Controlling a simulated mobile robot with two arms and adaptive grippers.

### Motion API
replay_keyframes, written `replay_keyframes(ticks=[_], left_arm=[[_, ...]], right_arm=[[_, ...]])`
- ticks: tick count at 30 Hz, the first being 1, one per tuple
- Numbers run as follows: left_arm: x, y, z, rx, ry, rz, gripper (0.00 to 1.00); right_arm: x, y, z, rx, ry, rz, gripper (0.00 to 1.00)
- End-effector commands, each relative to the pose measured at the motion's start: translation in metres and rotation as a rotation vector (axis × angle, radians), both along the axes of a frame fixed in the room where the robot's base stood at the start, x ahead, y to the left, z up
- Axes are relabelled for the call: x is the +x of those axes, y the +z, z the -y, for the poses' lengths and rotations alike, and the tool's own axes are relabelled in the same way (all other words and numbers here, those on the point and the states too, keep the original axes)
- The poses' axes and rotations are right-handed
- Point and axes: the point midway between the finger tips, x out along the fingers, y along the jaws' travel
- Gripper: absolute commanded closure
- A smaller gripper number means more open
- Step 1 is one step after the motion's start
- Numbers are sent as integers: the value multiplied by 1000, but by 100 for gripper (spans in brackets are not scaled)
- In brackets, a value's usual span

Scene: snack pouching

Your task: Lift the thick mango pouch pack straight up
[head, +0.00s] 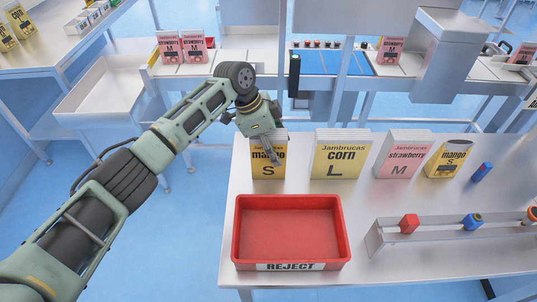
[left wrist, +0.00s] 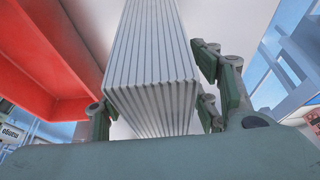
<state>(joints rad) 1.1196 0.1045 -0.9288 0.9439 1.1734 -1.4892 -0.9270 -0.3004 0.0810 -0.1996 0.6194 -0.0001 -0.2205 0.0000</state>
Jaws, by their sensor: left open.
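The thick mango pouch pack (head: 268,170), yellow with a white top and marked S, stands upright near the left end of the white table. My left gripper (head: 263,142) is at its upper part and hides some of its top and label. In the left wrist view, the pack (left wrist: 150,75) shows as a thick stack of grey-white pouch edges. The open fingers stand on either side of it, and I cannot tell whether they touch it. My right gripper is in neither view.
A red REJECT bin (head: 290,228) stands empty in front of the pack. To the right stand a corn pack (head: 340,157), a strawberry pack (head: 402,157) and another mango pack (head: 449,160). A metal rack (head: 440,232) with small coloured items is at front right.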

Motion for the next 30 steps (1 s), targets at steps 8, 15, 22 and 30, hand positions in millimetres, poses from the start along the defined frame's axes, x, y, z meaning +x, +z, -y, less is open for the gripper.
replay_keyframes(ticks=[8,15,22,30], left_arm=[[0,0,0,0,0,0,57],[0,0,0,0,0,0,78],[0,1,1,-1,-1,1,91],[1,11,1,-3,-1,5,91]], right_arm=[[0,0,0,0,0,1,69],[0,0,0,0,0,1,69],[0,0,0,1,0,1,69],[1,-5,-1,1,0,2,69]])
